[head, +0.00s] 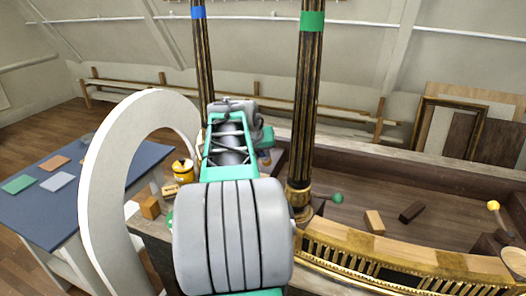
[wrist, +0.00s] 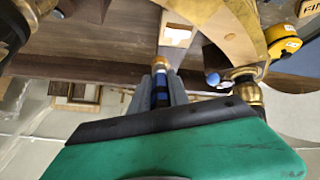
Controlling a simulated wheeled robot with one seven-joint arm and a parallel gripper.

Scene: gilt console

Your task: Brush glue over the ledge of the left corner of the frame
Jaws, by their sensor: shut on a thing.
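My gripper (wrist: 160,90) shows in the wrist view, its grey fingers shut on a brush (wrist: 160,84) with a blue and dark handle and a copper-coloured collar. The brush points away from my gripper, toward a pale block (wrist: 176,34) at a wooden corner of the frame (wrist: 215,22). Its tip looks close to that block; I cannot tell if they touch. In the head view my arm covers the brush and this corner. The frame's curved gilt front (head: 400,255) runs to the lower right. A yellow pot (head: 183,171) stands left of my arm and shows in the wrist view (wrist: 284,42).
Two dark fluted legs stand upright, one with a green band (head: 312,22), one with a blue band (head: 198,13). A large pale curved piece (head: 98,180) rises at the left. Small wooden blocks (head: 375,222) lie on the bench. A blue-topped table (head: 60,205) stands left.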

